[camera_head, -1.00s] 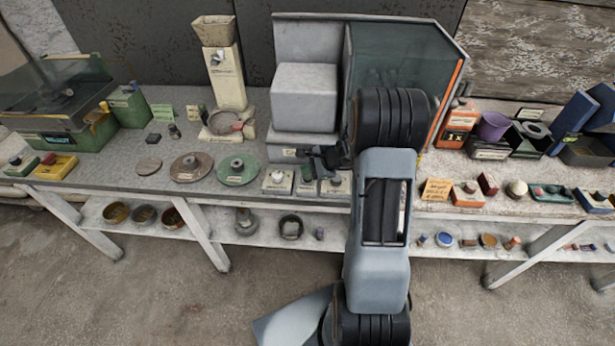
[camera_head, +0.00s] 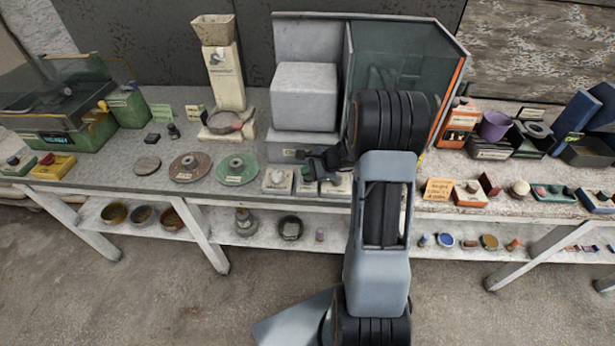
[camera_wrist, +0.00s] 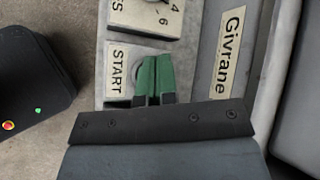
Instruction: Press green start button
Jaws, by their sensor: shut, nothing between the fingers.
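In the wrist view, my gripper (camera_wrist: 153,78) is shut and empty, its two green fingertips side by side. They lie over the pale panel right beside the START label (camera_wrist: 117,70). Part of a rounded edge shows next to the label, but the fingertips cover most of that spot. I cannot make out the green start button's face or tell whether the fingertips touch it. In the head view, my gripper (camera_head: 312,172) is low over small control boxes at the bench's front edge, below the grey machine.
A numbered dial panel (camera_wrist: 147,15) sits just beyond the START panel, with a Givrane nameplate (camera_wrist: 231,50) to the right. In the head view, a pale box (camera_head: 277,182) and green disc (camera_head: 237,169) are left of my gripper. The grey machine (camera_head: 304,96) stands close behind.

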